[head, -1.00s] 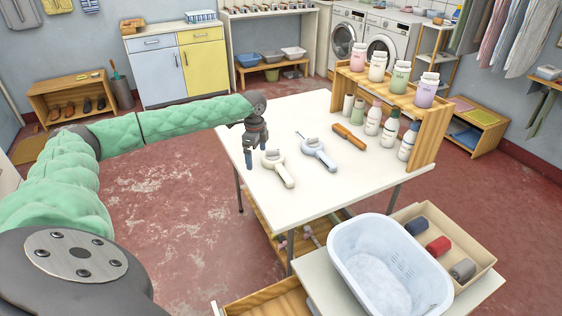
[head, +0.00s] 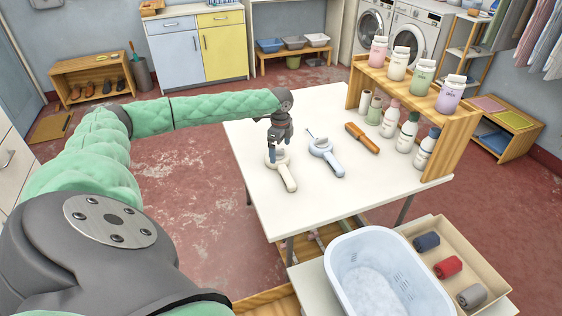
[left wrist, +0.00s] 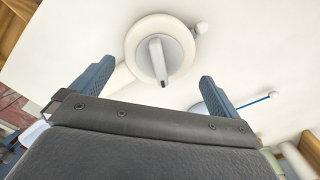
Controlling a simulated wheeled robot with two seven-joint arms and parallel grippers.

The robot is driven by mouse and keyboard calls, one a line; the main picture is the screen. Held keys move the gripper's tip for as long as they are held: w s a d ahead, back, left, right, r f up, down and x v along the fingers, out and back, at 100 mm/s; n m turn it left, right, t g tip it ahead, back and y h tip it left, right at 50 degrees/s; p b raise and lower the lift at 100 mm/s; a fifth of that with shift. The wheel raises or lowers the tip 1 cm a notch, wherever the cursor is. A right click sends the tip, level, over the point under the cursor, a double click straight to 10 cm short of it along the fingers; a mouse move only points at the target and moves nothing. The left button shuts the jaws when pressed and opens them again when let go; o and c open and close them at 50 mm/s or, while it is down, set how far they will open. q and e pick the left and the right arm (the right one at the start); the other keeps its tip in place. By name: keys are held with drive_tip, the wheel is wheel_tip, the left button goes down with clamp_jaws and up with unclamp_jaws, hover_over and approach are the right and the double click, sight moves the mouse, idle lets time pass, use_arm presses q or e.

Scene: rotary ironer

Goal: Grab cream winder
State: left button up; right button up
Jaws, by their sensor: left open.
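The cream winder (head: 285,174) lies on the white table near its left edge, its handle toward the front. In the left wrist view the cream winder (left wrist: 160,48) shows as a round disc with a grey crank part, ahead of the fingers. My left gripper (head: 278,155) is above the winder's round end, pointing down. In the left wrist view its two blue fingers (left wrist: 152,84) are apart, with nothing between them. A light blue winder (head: 324,157) lies to the right. My right gripper is not in view.
An orange-brown tool (head: 362,138) and several bottles (head: 408,132) stand or lie farther right, by a wooden shelf (head: 440,130). A white basin (head: 385,280) and a box of rolls (head: 470,262) are at the front. The table's front middle is clear.

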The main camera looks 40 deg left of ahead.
use_arm(q)
wheel_tip(320, 180, down, 3)
drive_tip(key=shift+s+f+p, duration=0.15)
drive_tip(key=shift+p, duration=0.2)
drive_tip(key=shift+f, duration=0.3)
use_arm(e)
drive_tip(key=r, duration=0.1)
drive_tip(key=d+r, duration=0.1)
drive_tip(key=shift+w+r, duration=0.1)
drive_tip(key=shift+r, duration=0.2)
use_arm(q)
drive_tip(key=shift+c, duration=0.2)
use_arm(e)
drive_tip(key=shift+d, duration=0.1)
use_arm(q)
drive_tip(key=c, duration=0.9)
drive_tip(key=shift+o, duration=0.2)
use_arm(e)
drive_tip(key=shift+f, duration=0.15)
use_arm(q)
drive_tip(key=shift+r, duration=0.15)
